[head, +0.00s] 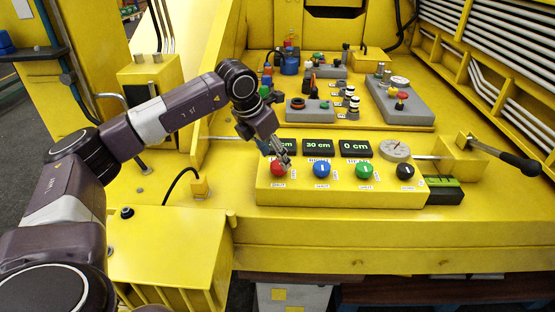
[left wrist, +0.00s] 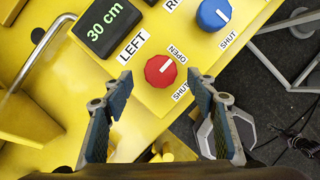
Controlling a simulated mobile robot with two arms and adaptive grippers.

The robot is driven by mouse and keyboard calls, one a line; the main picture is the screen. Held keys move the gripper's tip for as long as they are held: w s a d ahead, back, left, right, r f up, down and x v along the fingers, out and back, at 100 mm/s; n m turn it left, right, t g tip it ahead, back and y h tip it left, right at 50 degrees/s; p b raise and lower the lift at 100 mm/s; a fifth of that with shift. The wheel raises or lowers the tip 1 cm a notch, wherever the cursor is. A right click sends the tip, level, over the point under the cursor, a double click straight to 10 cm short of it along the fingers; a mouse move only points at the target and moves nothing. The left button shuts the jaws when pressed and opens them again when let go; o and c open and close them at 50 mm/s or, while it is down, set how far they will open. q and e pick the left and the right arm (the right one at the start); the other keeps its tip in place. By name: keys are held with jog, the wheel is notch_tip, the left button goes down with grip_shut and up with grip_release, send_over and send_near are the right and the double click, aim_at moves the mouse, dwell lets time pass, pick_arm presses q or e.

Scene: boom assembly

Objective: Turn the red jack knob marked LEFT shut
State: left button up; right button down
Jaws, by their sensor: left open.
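The red jack knob (head: 278,168) sits at the left end of the yellow control box. In the left wrist view the red knob (left wrist: 158,72) stands beside the LEFT label (left wrist: 132,46); its white mark slants up and right, towards the OPEN label (left wrist: 176,53). The SHUT label (left wrist: 181,91) is below that. My left gripper (head: 284,160) is just above and behind the knob. In the left wrist view its open fingers (left wrist: 160,84) stand either side of the knob's line, apart from it, with nothing between them. My right gripper is not in view.
A blue knob (head: 322,170), green knob (head: 364,171) and black knob (head: 405,171) stand in a row to the right. Displays behind include one reading 30 cm (head: 318,147) and one reading 0 cm (head: 355,147). A round gauge (head: 395,150) is at the right.

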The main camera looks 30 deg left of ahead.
aim_at(277, 165)
pick_arm(q)
jog(key=shift+p+x, duration=0.3)
jog(key=shift+x, duration=1.3)
jog(key=shift+c, duration=0.5)
jog(key=c, duration=1.1)
jog(key=shift+o, duration=0.2)
